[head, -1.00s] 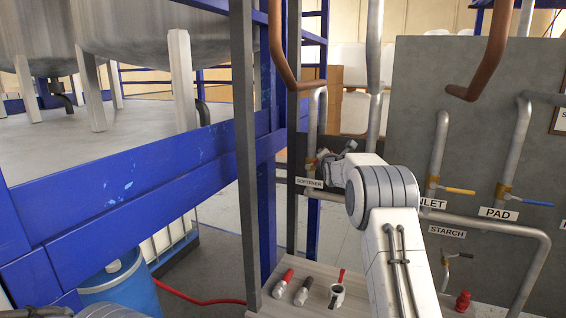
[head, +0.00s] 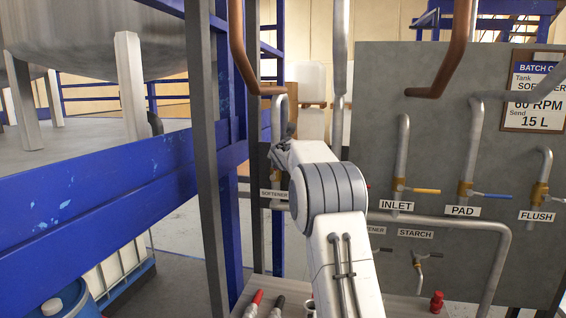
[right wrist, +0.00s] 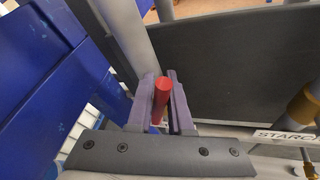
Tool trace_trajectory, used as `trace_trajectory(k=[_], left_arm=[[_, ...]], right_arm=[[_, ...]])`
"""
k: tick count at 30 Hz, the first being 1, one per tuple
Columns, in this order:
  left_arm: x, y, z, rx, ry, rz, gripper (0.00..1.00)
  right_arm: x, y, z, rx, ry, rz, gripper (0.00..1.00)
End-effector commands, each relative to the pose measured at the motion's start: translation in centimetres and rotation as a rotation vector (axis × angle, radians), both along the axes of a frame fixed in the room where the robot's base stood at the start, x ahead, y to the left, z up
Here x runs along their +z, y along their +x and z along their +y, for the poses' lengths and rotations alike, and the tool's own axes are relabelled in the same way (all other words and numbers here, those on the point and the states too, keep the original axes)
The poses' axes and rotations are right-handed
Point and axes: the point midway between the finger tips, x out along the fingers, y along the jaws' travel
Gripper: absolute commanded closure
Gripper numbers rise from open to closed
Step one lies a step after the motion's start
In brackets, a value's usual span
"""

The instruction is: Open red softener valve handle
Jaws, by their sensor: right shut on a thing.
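In the right wrist view, the red valve handle (right wrist: 160,98) stands between the two fingers of my right gripper (right wrist: 161,95), which is shut on it. The red handle is hidden there by the gripper and wrist. I cannot tell the valve's exact angle. My left gripper is not in view.
A grey panel (head: 370,120) carries valves with a yellow handle (head: 426,191) at INLET and a blue one (head: 491,196) at PAD. A dark post (head: 203,130) and blue frame (head: 110,195) stand left. Loose red (head: 257,297) and black (head: 278,303) handled parts lie below.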

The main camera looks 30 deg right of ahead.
Motion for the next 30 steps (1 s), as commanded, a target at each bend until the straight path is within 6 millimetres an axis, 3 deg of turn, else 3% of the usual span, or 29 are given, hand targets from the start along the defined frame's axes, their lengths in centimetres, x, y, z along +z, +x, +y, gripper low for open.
trace_trajectory(k=[4, 12, 30], left_arm=[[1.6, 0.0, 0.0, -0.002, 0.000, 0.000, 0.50], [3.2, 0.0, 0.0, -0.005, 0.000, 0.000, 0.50], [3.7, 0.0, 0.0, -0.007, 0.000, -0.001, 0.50]], right_arm=[[0.9, 0.7, 0.8, 0.004, -0.079, 0.076, 1.00], [0.8, 1.0, 1.4, 0.003, -0.182, 0.183, 1.00], [0.6, 0.9, 1.4, -0.001, -0.232, 0.235, 1.00]])
